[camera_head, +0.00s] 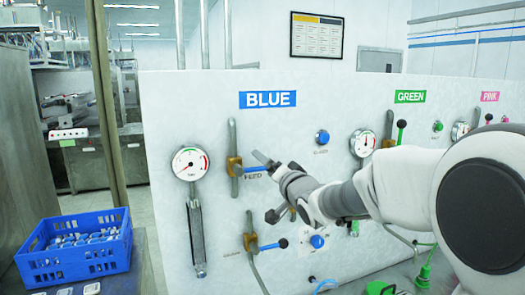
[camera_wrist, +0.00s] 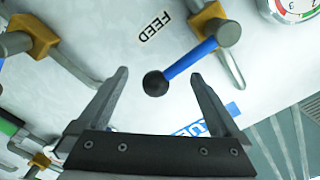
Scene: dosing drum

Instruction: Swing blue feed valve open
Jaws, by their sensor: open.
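The blue feed valve has a brass body (camera_head: 234,167) on a vertical grey pipe, under the BLUE sign. Its blue lever (camera_head: 254,169) points right, crosswise to the pipe; my gripper hides its end in the head view. In the wrist view the blue lever (camera_wrist: 193,57) runs from the valve at upper right to a black ball knob (camera_wrist: 154,83). My gripper (camera_wrist: 159,75) is open, with the knob between its two fingertips in the picture. Neither finger visibly touches the knob; the depth is hard to tell. The FEED label (camera_wrist: 164,27) is beside the lever.
A second blue-lever valve (camera_head: 269,246) is below, with a blue button (camera_head: 317,241) to its right. A gauge (camera_head: 190,163) is at left. A blue crate (camera_head: 75,260) stands at lower left.

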